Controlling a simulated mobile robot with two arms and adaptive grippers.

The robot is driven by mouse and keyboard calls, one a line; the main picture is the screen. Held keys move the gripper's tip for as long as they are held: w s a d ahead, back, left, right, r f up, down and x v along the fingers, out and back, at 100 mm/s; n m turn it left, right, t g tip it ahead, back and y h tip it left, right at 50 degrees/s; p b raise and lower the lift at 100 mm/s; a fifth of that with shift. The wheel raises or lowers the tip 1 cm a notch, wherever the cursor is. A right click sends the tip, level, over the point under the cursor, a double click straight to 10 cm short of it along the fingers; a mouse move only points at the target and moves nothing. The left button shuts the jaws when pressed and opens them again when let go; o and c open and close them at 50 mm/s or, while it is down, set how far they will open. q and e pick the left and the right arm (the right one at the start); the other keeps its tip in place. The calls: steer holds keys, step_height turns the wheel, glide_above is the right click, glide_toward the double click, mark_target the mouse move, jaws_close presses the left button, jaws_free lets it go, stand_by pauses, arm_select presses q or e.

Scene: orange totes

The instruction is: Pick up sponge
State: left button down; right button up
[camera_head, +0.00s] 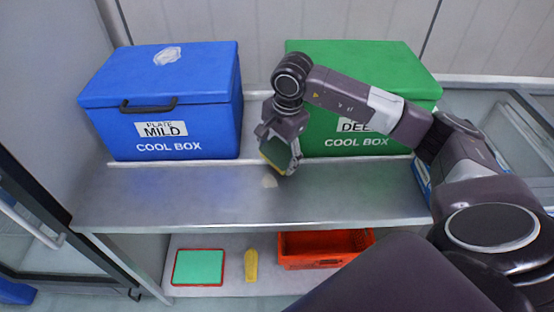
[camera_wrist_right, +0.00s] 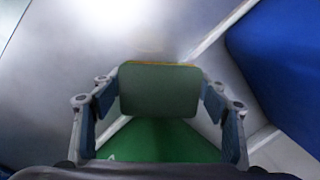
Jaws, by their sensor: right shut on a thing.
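The sponge (camera_wrist_right: 158,92), dark green with a thin yellow edge, is gripped between the two fingers of my right gripper (camera_wrist_right: 168,100) in the right wrist view. In the head view, my right gripper (camera_head: 281,163) points down over the metal shelf, in front of the gap between the two cool boxes. The sponge (camera_head: 271,162) shows there between its fingers, with its yellow edge at the bottom. It appears held above the shelf. My left gripper is not in the head view.
A blue cool box (camera_head: 205,120) and a green cool box (camera_head: 375,65) stand at the back of the metal shelf (camera_head: 215,205). The shelf's front is mostly clear. Below are a red-rimmed green board (camera_head: 199,267), a yellow object (camera_head: 251,265) and an orange tote (camera_head: 310,262).

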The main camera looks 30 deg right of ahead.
step_height(320, 180, up, 18)
step_height(320, 180, up, 8)
steer(key=p, duration=0.1)
glide_above(276, 153)
steer(key=shift+s+d+f, duration=0.1)
steer(key=shift+f, duration=0.05)
